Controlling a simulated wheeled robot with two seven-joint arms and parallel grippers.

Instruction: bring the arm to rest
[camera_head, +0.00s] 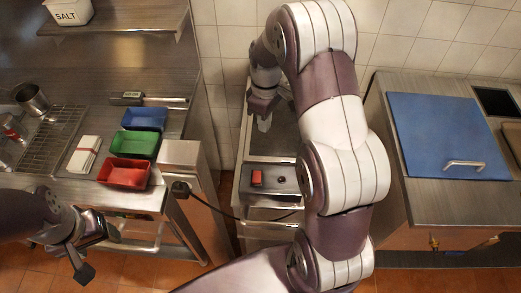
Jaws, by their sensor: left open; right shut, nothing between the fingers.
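My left gripper (98,252) is at the lower left, in front of the left counter. Its fingers are apart and it is empty. My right arm rises from the bottom centre and arches up over the middle unit. My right gripper (264,124) points down over the metal top of that unit. It is shut with nothing seen between its fingers. Much of the middle unit is hidden behind my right arm.
The left counter holds a blue tray (144,119), a green tray (136,144), a red tray (124,173), white napkins (85,154) and a wire rack (47,138).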

